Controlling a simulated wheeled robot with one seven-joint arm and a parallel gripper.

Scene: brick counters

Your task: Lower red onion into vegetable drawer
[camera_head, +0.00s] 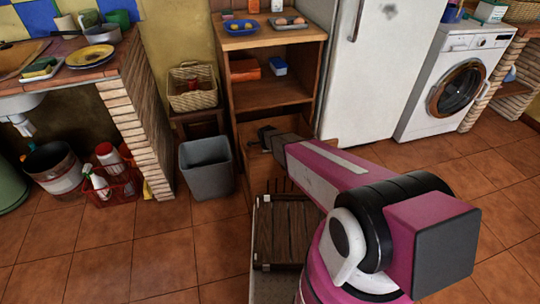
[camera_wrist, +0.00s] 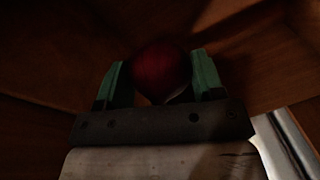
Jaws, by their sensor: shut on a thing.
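The red onion (camera_wrist: 160,68) shows dark and round between the two green fingers of my gripper (camera_wrist: 160,82) in the wrist view. My gripper is shut on it. Dark brown wooden surfaces surround the onion there, and the light is dim. In the head view my gripper (camera_head: 266,138) reaches into the low part of the wooden shelf unit (camera_head: 276,97), at a light wooden compartment (camera_head: 256,166) that looks like the drawer. My arm covers part of it. The onion cannot be made out in the head view. I cannot tell whether it touches the wood.
A grey bin (camera_head: 206,167) stands left of the unit, and a white fridge (camera_head: 375,70) stands right. A wicker basket (camera_head: 192,98) sits on a small stand. A dark slatted wooden piece (camera_head: 284,232) lies low in front.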

